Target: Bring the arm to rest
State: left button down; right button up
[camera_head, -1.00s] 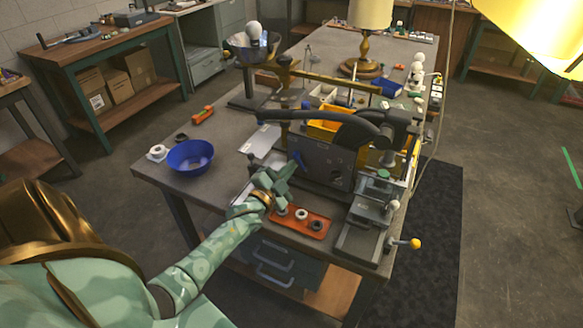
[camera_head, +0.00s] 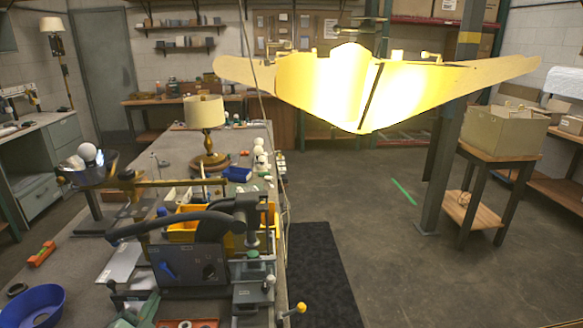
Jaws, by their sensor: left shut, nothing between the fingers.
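My left gripper (camera_head: 146,307) shows only in part at the bottom edge of the head view. It is pale green, shut and empty. It is in front of the dark machine (camera_head: 190,265) on the workbench, left of the orange tray (camera_head: 188,323). The rest of my left arm is below the picture. My right gripper is not in view.
The workbench (camera_head: 105,250) carries a blue bowl (camera_head: 35,308), an orange level (camera_head: 41,254), yellow bins and a table lamp (camera_head: 204,112). A large lit yellow shade (camera_head: 325,85) hangs at upper centre. Floor at right is open before a box-topped stand (camera_head: 490,155).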

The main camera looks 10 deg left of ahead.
pick_arm(q)
jog(key=s+d+f+g, duration=0.1)
jog(key=s+d+g, duration=0.1)
jog(key=d, duration=0.1)
jog(key=s+d+f+g, duration=0.1)
jog(key=s+d, duration=0.1)
jog(key=shift+f, duration=0.35)
jog(key=s+d+r+n+g+y, duration=0.1)
jog(key=s+d+r+g+y, duration=0.2)
jog(key=s, duration=0.8)
jog(key=s+d+r+n+g, duration=0.1)
jog(key=s+d+g, duration=0.2)
jog(key=s+g, duration=0.5)
jog(key=s+d+f+n+g+h, duration=0.15)
jog(key=s+f, duration=0.25)
jog(key=f, duration=1)
jog(key=s+d+f+h, duration=0.2)
jog(key=s+d+f, duration=0.15)
jog(key=f, duration=0.95)
jog(key=s+f+n+g, duration=0.1)
jog(key=s+f, duration=0.6)
jog(key=s, duration=0.2)
jog(key=s+f+n+g+h, duration=0.1)
jog(key=s+f, duration=0.7)
jog(key=s, duration=0.2)
jog(key=shift+s+a, duration=0.25)
jog(key=shift+a, duration=0.1)
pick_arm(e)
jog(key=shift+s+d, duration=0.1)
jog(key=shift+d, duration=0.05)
